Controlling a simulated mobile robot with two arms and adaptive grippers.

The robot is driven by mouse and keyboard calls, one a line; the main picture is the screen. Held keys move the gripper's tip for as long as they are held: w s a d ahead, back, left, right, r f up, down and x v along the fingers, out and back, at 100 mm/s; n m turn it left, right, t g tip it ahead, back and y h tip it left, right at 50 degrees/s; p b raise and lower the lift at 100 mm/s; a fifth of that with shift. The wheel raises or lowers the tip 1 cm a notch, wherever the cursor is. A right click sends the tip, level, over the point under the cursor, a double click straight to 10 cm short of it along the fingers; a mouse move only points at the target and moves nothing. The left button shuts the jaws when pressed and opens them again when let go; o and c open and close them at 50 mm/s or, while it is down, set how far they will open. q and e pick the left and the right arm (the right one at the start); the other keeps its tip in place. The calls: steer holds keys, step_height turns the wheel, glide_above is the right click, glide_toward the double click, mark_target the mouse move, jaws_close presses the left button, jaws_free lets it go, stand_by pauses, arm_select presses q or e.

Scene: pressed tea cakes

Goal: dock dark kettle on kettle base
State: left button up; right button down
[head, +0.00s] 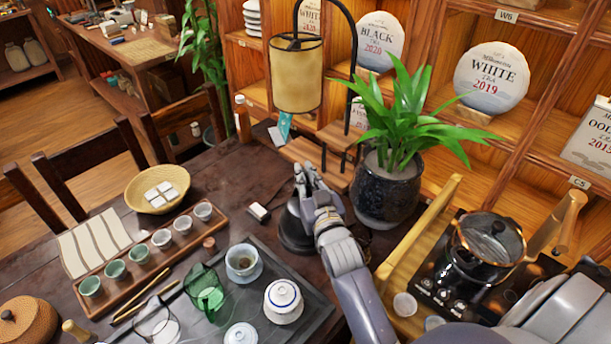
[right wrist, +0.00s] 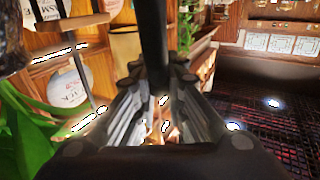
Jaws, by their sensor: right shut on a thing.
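The dark kettle (head: 294,232) is on or just above the dark table, left of the potted plant; my right gripper and arm partly cover it. My right gripper (head: 309,178) is above it, shut on its dark handle. In the right wrist view, a black bar (right wrist: 153,45) stands between the fingers (right wrist: 155,112), and a dark rounded shape fills the bottom. I cannot make out a separate kettle base under or beside the kettle; it may be hidden. My left gripper is not in view.
A plant in a dark pot (head: 386,195) and a lamp (head: 298,75) stand close behind the gripper. A tea tray (head: 318,318) with cups and a lidded white pot (head: 283,300) lies in front. A glass pot (head: 487,255) sits on a black hob (head: 437,290) at right.

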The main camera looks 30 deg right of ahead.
steer(key=shift+f, duration=0.25)
steer(key=c, duration=1.9)
jaws_free()
steer(key=shift+s+f, duration=0.1)
steer(key=shift+f, duration=0.2)
steer(key=shift+s+a+r+p, duration=0.15)
steer(key=shift+s+p, duration=0.1)
steer(key=shift+s, duration=0.6)
steer(key=shift+s+a+f+p, duration=0.1)
steer(key=shift+s+a+p, duration=0.1)
steer(key=shift+s, duration=0.65)
steer(key=shift+s+a+r+p, duration=0.15)
steer(key=shift+s+p, duration=0.1)
steer(key=shift+s, duration=0.6)
steer(key=s, duration=0.3)
steer(key=s+a+p, duration=0.1)
steer(key=s, duration=0.1)
steer(key=shift+s+a+f, duration=0.1)
steer(key=shift+s+a, duration=0.05)
steer(key=shift+s, duration=0.25)
steer(key=shift+w, duration=0.15)
